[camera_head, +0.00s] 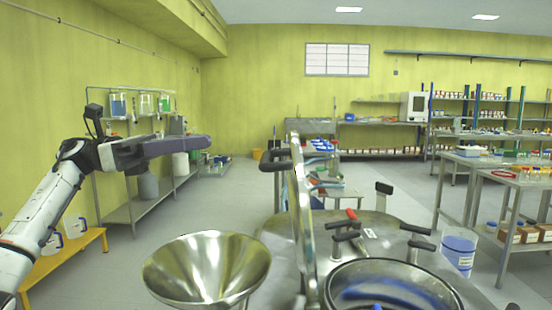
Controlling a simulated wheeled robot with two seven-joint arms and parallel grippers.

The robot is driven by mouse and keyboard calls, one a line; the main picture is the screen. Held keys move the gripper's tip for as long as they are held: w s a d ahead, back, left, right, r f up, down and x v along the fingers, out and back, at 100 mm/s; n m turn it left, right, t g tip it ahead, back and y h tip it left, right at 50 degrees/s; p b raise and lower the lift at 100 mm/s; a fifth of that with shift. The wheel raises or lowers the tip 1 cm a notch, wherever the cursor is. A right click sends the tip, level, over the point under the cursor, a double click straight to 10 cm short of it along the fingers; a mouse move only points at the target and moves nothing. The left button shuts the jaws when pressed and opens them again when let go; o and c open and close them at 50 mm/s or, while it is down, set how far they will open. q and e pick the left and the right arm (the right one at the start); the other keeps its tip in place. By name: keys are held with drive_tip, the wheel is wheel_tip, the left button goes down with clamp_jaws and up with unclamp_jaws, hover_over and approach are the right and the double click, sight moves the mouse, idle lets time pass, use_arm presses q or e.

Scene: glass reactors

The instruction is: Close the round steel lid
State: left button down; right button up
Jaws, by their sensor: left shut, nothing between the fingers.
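The round steel lid (303,215) stands upright, seen nearly edge-on, at the left side of the round reactor opening (447,287). The opening is uncovered and shows a dark, bluish inside. A black handle (275,155) sticks out to the left from the upper part of the lid. My left gripper (205,142) is level in the air, left of the lid and clear of it. Its fingers are shut with nothing between them. My right gripper is not in view.
A steel funnel (207,265) stands left of the reactor top (390,228). Several black clamp knobs (345,237) surround the opening. A shelf rack (150,200) stands behind my left arm. Right, a white bucket (459,252) stands beside steel tables (510,178).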

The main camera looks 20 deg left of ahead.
use_arm(q)
drive_tip(key=f+p+x, duration=0.1)
drive_tip(key=x, duration=1.3)
drive_tip(key=shift+w, duration=0.25)
